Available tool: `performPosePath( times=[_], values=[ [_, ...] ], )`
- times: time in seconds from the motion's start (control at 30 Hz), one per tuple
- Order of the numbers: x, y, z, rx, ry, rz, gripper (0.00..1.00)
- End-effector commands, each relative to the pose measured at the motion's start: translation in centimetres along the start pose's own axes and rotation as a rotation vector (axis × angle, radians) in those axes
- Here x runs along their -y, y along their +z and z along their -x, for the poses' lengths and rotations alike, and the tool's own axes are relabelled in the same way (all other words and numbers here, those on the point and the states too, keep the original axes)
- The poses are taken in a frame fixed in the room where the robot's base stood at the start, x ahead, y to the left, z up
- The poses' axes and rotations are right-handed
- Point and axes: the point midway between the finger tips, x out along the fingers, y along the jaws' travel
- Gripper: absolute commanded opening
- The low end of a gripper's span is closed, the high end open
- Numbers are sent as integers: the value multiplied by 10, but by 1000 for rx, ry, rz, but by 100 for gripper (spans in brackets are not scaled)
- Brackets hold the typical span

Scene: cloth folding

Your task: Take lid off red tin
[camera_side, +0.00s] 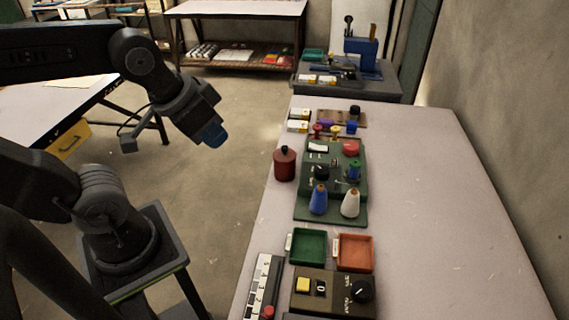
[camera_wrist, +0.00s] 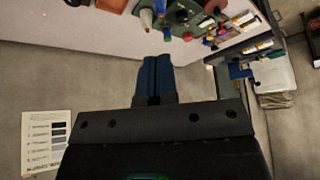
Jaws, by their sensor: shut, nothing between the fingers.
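The red tin (camera_side: 284,166) stands upright near the left edge of the long table in the side view. Its lid, with a dark knob (camera_side: 284,150), is on top of it. My gripper (camera_side: 212,136) has blue fingers and hangs in the air to the left of the tin, above the floor and clear of the table. In the wrist view the fingers (camera_wrist: 154,72) are together, with nothing seen between them. I cannot tell for certain which small object in the wrist view is the tin.
Right of the tin is a green board (camera_side: 330,212) with knobs and blue and white cones. In front are a green tray (camera_side: 309,246), an orange tray (camera_side: 354,252) and a control box (camera_side: 333,292). The right side of the table (camera_side: 450,220) is clear.

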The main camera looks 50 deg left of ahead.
Motion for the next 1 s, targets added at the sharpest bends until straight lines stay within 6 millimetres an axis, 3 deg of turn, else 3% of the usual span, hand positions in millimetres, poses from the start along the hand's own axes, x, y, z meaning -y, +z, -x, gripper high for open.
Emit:
performPosePath(
  times=[0.27, 0.8, 1.0],
  values=[
    [0, 0, 0, 0, 0, 0, 1],
    [0, 0, 0, 0, 0, 0, 52],
    [0, 0, 0, 0, 0, 0, 52]
  ],
)
